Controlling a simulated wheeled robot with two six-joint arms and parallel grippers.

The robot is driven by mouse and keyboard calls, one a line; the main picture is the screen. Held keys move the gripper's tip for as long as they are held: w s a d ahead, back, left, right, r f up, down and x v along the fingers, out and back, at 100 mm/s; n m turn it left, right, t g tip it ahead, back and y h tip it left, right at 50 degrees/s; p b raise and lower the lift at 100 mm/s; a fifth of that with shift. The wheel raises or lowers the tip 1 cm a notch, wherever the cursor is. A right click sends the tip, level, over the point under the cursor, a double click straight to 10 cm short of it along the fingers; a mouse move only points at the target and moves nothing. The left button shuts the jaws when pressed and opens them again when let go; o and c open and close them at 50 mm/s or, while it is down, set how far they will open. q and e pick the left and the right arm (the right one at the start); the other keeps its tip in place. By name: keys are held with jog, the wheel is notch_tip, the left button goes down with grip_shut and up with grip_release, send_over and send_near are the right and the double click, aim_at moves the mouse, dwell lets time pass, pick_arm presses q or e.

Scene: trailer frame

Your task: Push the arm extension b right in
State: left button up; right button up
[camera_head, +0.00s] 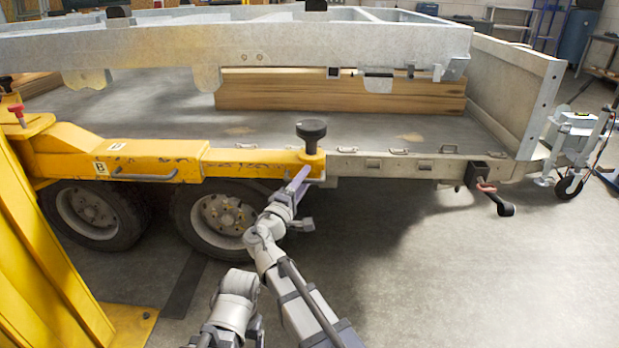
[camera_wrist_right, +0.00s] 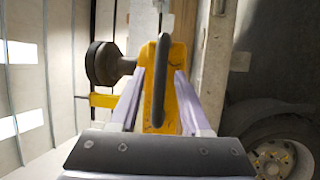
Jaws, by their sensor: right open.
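The arm extension b right (camera_head: 255,160) is the yellow beam section reaching right out of the yellow lift arm marked B (camera_head: 150,158). A round black pad (camera_head: 311,130) stands on its right end; the pad also shows in the wrist view (camera_wrist_right: 104,64). My right gripper (camera_head: 298,181) is at that end, on the near side. In the wrist view its open fingers (camera_wrist_right: 160,92) lie on either side of a black handle (camera_wrist_right: 161,75), with the yellow end (camera_wrist_right: 172,62) behind. Contact with the handle cannot be told. My left gripper is out of view.
The trailer's side rail (camera_head: 400,165) runs past the extension's end. A trailer wheel (camera_head: 222,215) sits below the lift arm. A yellow post (camera_head: 45,250) stands at left. The floor (camera_head: 450,270) at right is clear.

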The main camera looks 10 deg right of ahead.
grip_shut()
dwell(0.3)
dwell(1.1)
